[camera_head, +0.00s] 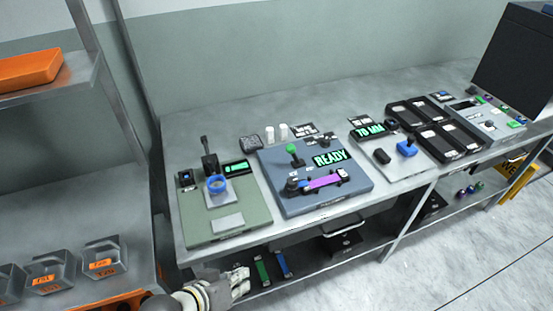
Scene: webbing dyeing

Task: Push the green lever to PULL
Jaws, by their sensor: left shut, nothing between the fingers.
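The green lever (292,150) has a round green knob on a short dark stem. It stands on the blue-grey panel (350,194) in the middle of the bench, left of a lit READY display (330,158). The lettering by the lever is too small to read. My left gripper (240,283) is at the bottom of the picture, in front of the bench edge and below the lever in the picture, well apart from it. It is shut and empty. My right gripper is not in view.
A purple strip (322,181) lies across the blue-grey panel in front of the lever. A green panel (245,218) with a black upright lever (207,150) is at left. A 70 MM display (369,130) and black trays (450,140) are at right. Orange-labelled bins (103,263) stand at lower left.

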